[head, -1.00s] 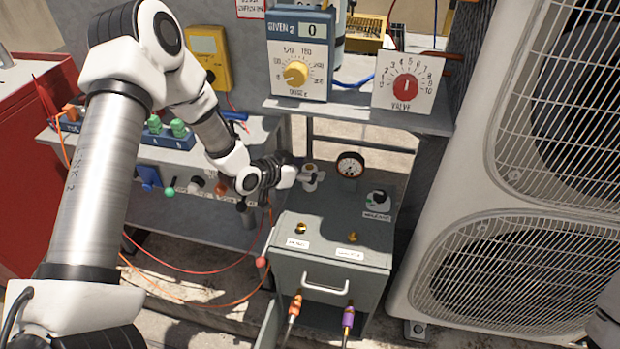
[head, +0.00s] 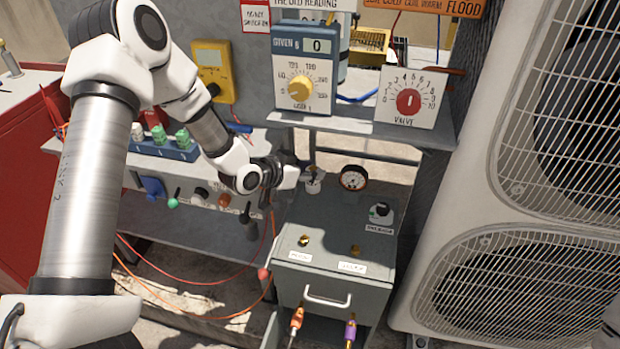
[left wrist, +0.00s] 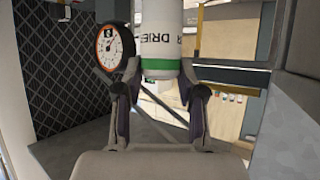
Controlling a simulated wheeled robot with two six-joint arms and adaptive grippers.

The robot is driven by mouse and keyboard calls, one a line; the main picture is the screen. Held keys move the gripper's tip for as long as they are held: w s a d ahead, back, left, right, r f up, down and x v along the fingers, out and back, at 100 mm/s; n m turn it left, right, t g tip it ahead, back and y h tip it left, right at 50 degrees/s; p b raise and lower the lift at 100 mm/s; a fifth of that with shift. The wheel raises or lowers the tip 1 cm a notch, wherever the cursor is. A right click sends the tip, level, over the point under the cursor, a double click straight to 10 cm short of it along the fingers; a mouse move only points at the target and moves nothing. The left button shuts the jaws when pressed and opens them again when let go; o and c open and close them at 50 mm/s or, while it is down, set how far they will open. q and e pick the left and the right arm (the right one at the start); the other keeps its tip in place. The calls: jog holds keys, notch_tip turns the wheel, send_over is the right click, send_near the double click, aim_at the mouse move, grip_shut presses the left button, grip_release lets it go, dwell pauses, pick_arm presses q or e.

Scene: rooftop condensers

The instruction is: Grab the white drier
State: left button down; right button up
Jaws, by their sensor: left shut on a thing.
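The white drier (left wrist: 161,45) is a white cylinder with dark lettering and a green band, in the left wrist view. The lettering appears upside down there, and the drier's upper part is cut off by the picture edge. My left gripper (left wrist: 158,95) is shut on it, with one finger on each side near the green band. In the head view my left gripper (head: 293,177) reaches from the left to the drier (head: 313,181), which is small and partly hidden there, above the grey cabinet. My right gripper is out of view.
A round gauge (head: 353,178) stands close beside the drier. The grey cabinet (head: 328,262) has a handle and hoses below. A shelf (head: 345,125) with dial boxes is above. A large condenser (head: 520,200) bounds the right side.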

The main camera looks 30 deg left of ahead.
pick_arm(q)
jog(key=s+r+p, duration=0.1)
jog(key=s+p, duration=0.1)
jog(key=s, duration=1.4)
jog(key=shift+r+p, duration=0.15)
jog(key=shift+p, duration=0.25)
